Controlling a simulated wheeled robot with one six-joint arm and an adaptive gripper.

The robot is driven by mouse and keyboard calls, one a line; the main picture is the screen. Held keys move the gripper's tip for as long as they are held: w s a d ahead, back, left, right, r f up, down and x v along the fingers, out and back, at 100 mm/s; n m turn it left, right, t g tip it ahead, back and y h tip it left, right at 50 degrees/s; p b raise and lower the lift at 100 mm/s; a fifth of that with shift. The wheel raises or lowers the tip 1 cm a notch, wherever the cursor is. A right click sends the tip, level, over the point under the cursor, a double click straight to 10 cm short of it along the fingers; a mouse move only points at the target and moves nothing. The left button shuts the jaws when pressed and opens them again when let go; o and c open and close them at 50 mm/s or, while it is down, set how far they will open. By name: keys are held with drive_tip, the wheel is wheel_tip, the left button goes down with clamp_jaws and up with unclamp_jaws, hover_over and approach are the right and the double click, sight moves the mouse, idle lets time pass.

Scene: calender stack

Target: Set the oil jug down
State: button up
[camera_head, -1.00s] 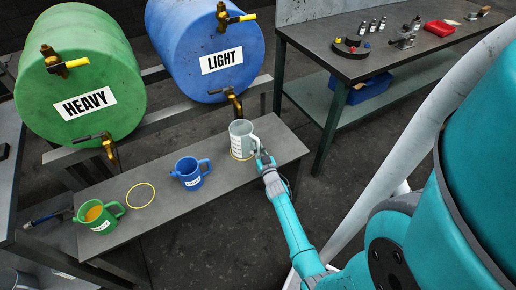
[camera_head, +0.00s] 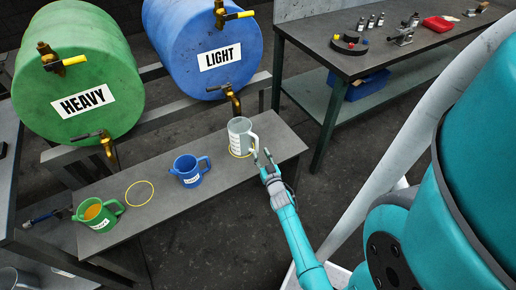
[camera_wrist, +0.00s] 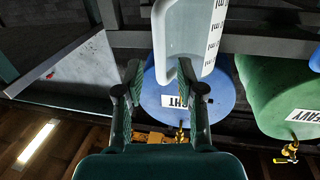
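The pale grey oil jug (camera_head: 240,135) stands upright on the dark bench (camera_head: 215,180), on a yellow ring (camera_head: 233,154) below the LIGHT drum's tap. Its handle faces my gripper. My gripper (camera_head: 263,158) is open and empty, just to the lower right of the handle, and looks apart from it. In the wrist view the jug (camera_wrist: 190,35) is ahead of the spread fingers (camera_wrist: 160,82), its handle near the gap between them. The jug's contents cannot be seen.
A blue jug (camera_head: 188,171) and a green jug (camera_head: 96,216) with amber oil stand further left on the bench. An empty yellow ring (camera_head: 139,206) lies between them. The LIGHT drum (camera_head: 205,45) and HEAVY drum (camera_head: 78,80) are behind. A workbench (camera_head: 360,65) stands at upper right.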

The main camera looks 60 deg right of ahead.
drive_tip(key=s+a+r+n+t+y, duration=0.15)
drive_tip(key=s+a, duration=0.25)
drive_tip(key=a, duration=0.5)
drive_tip(key=s+a+r+n+y, duration=0.15)
drive_tip(key=s+a, duration=0.25)
drive_tip(key=a, duration=0.6)
drive_tip(key=s+a+r+n+t+y, duration=0.15)
drive_tip(key=s+a, duration=0.25)
drive_tip(key=a, duration=0.5)
drive_tip(key=s+a+r+n+g+y, duration=0.1)
drive_tip(key=s+a+r+n+y, duration=0.3)
drive_tip(key=s+a+r+y, duration=0.3)
drive_tip(key=s+a+r, duration=0.5)
drive_tip(key=s+r, duration=0.2)
drive_tip(key=r, duration=0.2)
drive_tip(key=shift+a+y, duration=0.35)
drive_tip(key=shift+a, duration=0.05)
